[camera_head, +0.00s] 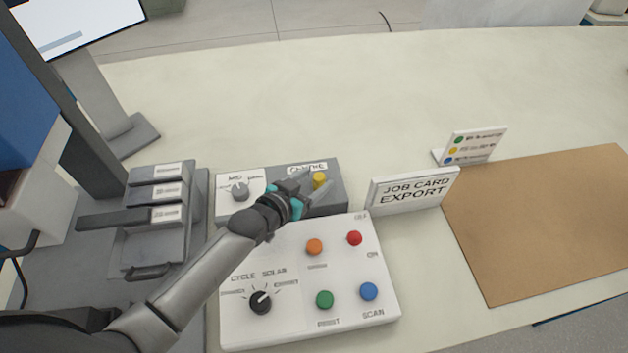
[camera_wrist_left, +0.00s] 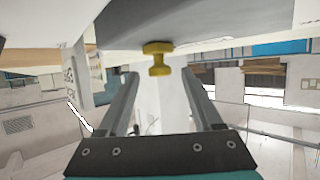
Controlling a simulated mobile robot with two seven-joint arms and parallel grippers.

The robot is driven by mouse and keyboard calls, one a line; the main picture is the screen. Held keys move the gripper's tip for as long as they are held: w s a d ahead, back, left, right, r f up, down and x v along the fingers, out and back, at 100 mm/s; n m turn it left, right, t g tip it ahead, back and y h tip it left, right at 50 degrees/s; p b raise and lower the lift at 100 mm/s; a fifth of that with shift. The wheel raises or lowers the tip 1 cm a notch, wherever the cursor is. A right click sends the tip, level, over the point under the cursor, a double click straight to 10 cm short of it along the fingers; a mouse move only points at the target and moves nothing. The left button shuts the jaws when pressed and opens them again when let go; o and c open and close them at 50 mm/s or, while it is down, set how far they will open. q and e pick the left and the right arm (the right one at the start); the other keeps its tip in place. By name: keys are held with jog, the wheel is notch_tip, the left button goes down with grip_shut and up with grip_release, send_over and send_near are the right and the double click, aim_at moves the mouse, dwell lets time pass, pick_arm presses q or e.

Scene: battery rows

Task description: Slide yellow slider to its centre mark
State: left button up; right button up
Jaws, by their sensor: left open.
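The yellow slider (camera_head: 319,180) is a small knob on the grey slider box (camera_head: 336,200), toward the right part of its top face. My left gripper (camera_head: 312,187) is at the box, just left of and around the knob in the head view. In the left wrist view the yellow slider (camera_wrist_left: 158,57) sits ahead, between and beyond the two open fingers (camera_wrist_left: 163,88). No finger clearly touches it. The box's underside or face (camera_wrist_left: 205,22) fills the top of that view. The centre mark cannot be made out; my gripper covers part of the box. My right gripper is not in view.
A white panel (camera_head: 285,319) with coloured buttons and a black knob lies in front of the box. A white dial panel (camera_head: 220,183) adjoins it on the left. A job card sign (camera_head: 412,190) stands to the right. The table behind (camera_head: 300,100) is clear.

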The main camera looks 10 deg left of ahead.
pick_arm(q)
jog(key=shift+w+f, duration=0.1)
jog(key=shift+w, duration=0.1)
grip_shut()
dwell(0.6)
dwell(0.8)
